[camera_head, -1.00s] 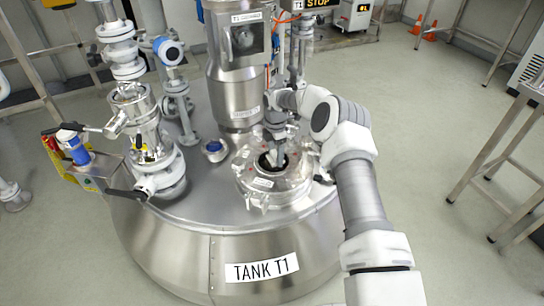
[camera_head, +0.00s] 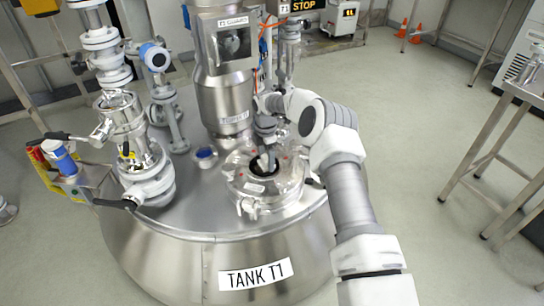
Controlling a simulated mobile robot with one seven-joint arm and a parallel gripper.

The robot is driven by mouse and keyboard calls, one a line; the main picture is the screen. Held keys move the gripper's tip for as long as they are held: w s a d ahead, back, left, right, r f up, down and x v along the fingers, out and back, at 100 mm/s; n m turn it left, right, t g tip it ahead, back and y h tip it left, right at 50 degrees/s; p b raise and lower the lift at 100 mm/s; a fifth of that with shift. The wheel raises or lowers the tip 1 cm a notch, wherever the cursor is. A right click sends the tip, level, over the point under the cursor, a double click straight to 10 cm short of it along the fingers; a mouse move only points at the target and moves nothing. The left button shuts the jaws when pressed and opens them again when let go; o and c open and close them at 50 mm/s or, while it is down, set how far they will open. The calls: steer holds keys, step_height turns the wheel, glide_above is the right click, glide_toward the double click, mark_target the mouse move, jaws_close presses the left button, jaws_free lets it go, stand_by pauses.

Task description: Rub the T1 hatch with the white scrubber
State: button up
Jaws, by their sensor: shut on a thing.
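The T1 hatch (camera_head: 256,204) is a round steel cover with clamps and a dark centre, on top of the steel tank marked TANK T1 (camera_head: 222,251). My gripper (camera_head: 268,166) points down over the middle of the hatch, at its dark centre. Its fingers look closed, but they are small and partly hidden by the wrist. I cannot make out the white scrubber. Whether anything at the fingertips touches the hatch is too small to tell.
A steel column (camera_head: 224,93) rises just behind the hatch. Valves and pipes (camera_head: 132,140) stand on the tank's left side, with a small blue-capped port (camera_head: 205,155) between. A steel table (camera_head: 505,125) is at the right, with clear floor before it.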

mark_target(253, 169)
steer(key=shift+s+a, duration=0.3)
steer(key=shift+a, duration=0.4)
steer(key=shift+s+a, duration=0.3)
steer(key=shift+a, duration=0.4)
steer(key=shift+s+a, duration=0.3)
steer(key=shift+a, duration=0.4)
steer(key=shift+w+a+f, duration=0.2)
steer(key=shift+w, duration=0.1)
steer(key=shift+w+d+r, duration=0.1)
steer(key=shift+w+d, duration=0.4)
steer(key=shift+d, duration=0.75)
steer(key=shift+w+d+r, duration=0.1)
steer(key=shift+w+d, duration=0.45)
steer(key=shift+d, duration=0.65)
steer(key=shift+w+d, duration=0.5)
steer(key=shift+d, duration=0.75)
steer(key=shift+s+a, duration=0.3)
steer(key=shift+a, duration=0.5)
steer(key=shift+s+a+f, duration=0.1)
steer(key=shift+s+a, duration=0.35)
steer(key=shift+a, duration=0.55)
steer(key=shift+s+a+f, duration=0.1)
steer(key=shift+s+a, duration=0.3)
steer(key=shift+a, duration=0.55)
steer(key=shift+s+a, duration=0.45)
steer(key=shift+a, duration=0.55)
steer(key=shift+r, duration=0.1)
steer(key=shift+w+d+r+p, duration=0.1)
steer(key=shift+r+p, duration=1.65)
steer(key=shift+r, duration=1.25)
